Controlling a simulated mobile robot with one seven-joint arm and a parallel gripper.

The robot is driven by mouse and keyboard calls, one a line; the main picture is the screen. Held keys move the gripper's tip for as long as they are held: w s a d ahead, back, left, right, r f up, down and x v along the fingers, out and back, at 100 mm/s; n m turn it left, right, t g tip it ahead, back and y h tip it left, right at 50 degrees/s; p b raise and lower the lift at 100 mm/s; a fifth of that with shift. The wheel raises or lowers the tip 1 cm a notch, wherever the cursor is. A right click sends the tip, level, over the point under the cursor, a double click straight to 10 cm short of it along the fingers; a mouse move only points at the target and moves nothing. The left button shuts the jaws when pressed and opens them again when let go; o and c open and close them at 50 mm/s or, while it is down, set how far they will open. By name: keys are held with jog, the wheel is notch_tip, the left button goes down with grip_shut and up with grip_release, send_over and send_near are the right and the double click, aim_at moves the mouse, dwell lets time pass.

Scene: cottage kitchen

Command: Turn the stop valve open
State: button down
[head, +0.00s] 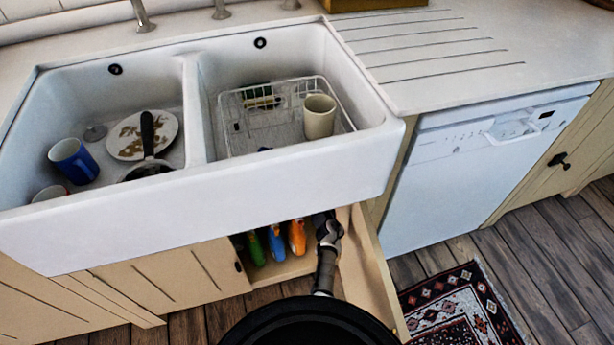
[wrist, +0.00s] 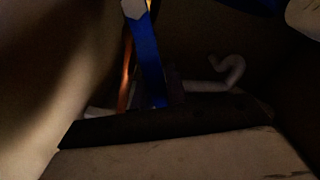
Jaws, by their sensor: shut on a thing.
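A blue strip (wrist: 150,60), which looks like the stop valve's lever, runs down the upper middle of the dark wrist view. A pale, nut-like piece (wrist: 134,7) is at its top. A copper pipe (wrist: 126,75) stands just left of it. My gripper (wrist: 166,108) is shut at the strip's lower end; its fingers are dark and hard to make out. In the head view my arm reaches into the open cupboard under the sink, where the sink front hides the valve. The lever's exact angle is hard to judge.
The open cupboard door (head: 370,262) is close to my arm's right. Green (head: 256,250), blue (head: 275,243) and orange (head: 297,237) bottles stand close on its left. A white bent pipe (wrist: 232,74) is behind. The sink (head: 250,165) overhangs the opening.

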jog(key=shift+w+d+r+m+p, duration=0.15)
jog(key=shift+d+m+p, duration=0.25)
jog(key=shift+m+p, duration=0.25)
jog(key=c, duration=1.4)
grip_release()
jog(key=shift+d+r, duration=0.1)
